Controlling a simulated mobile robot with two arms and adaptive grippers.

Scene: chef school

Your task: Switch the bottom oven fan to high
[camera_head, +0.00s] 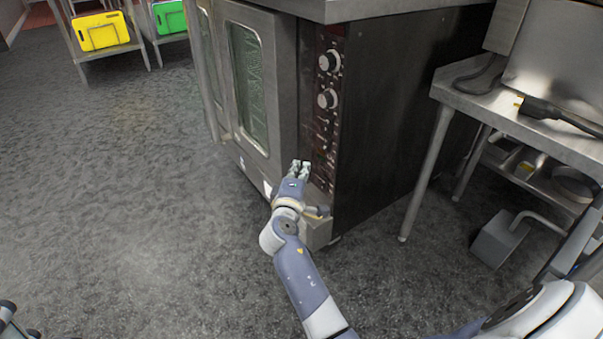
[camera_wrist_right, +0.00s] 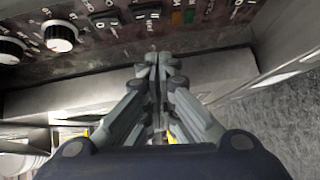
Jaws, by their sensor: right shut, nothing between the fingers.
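The oven's dark control panel (camera_head: 325,110) runs down the right side of its front in the head view. In the right wrist view, the panel (camera_wrist_right: 75,62) crosses the top, with small black rocker switches (camera_wrist_right: 147,13) beyond my fingertips. Their labels are too small to read, so I cannot tell which is the fan switch or its setting. My right gripper (camera_head: 300,166) is shut and empty in front of the panel's lower part. Its fingertips also show in the wrist view (camera_wrist_right: 158,58), just short of the switch row; contact is unclear. Only small parts at the head view's lower left corner may be my left gripper.
Two round knobs (camera_head: 328,98) sit higher on the panel. Left of it is a glass-windowed oven door (camera_head: 248,85). A steel table (camera_head: 480,105) stands on the right. The floor to the left is clear, with racks holding yellow (camera_head: 102,31) and green boards behind.

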